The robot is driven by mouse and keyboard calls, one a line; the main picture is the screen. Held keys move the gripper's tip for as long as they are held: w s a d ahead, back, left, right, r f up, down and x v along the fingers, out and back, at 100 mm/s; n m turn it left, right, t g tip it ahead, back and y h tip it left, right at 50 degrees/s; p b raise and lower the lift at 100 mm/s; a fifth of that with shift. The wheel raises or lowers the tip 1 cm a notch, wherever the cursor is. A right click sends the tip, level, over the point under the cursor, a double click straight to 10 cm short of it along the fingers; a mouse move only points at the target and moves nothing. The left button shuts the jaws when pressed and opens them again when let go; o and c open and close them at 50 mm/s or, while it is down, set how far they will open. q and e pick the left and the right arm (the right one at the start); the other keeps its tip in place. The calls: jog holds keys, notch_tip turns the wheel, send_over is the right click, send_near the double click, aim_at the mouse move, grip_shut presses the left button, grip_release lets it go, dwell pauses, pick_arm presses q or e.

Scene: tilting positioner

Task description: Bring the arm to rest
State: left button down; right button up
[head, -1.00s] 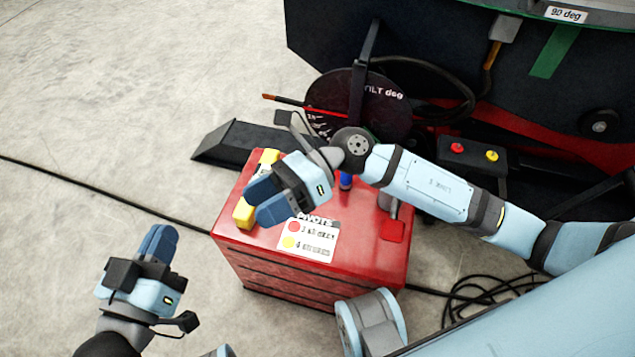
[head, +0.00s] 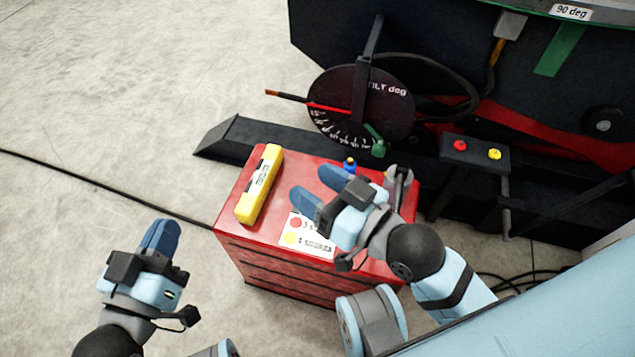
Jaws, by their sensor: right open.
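My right gripper (head: 312,187) is over the red cabinet's top, its two blue fingers spread and pointing up and left. Nothing shows between them. My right arm is folded in, its dark wrist joint over the cabinet's front right part. My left gripper (head: 160,236) is over the floor left of the cabinet, its blue fingers side by side with no gap seen and nothing held. The tilt dial (head: 360,105) behind the cabinet is in clear view, with a red pointer line and a green piece at its lower right.
The red cabinet (head: 290,275) bears a yellow level (head: 259,185), a small blue item (head: 349,164) and a label card partly hidden by my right gripper. A box with red and yellow buttons (head: 475,152) stands at right. Floor at left is clear except for a cable (head: 100,187).

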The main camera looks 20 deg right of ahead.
pick_arm(q)
jog(key=a+r+y+p, duration=0.3)
jog(key=r+p, duration=0.7)
jog(key=p, duration=1.4)
pick_arm(e)
jog(key=d+r+h, duration=0.3)
jog(key=r, duration=0.7)
pick_arm(q)
jog(key=s+a+r+g+y+p, duration=0.2)
jog(key=s+a+g+y+p, duration=0.1)
jog(key=p, duration=1.5)
jog(key=shift+s+a+n+g, duration=0.4)
jog(key=shift+s+a+g, duration=0.3)
jog(key=shift+a, duration=0.5)
pick_arm(e)
jog(key=s+d+r+g+h, duration=0.2)
jog(key=s+d+g+h, duration=0.1)
jog(key=s+d+g, duration=0.1)
jog(key=shift+s+d+m, duration=0.15)
jog(key=shift+d+m, duration=0.25)
jog(key=shift+d, duration=0.3)
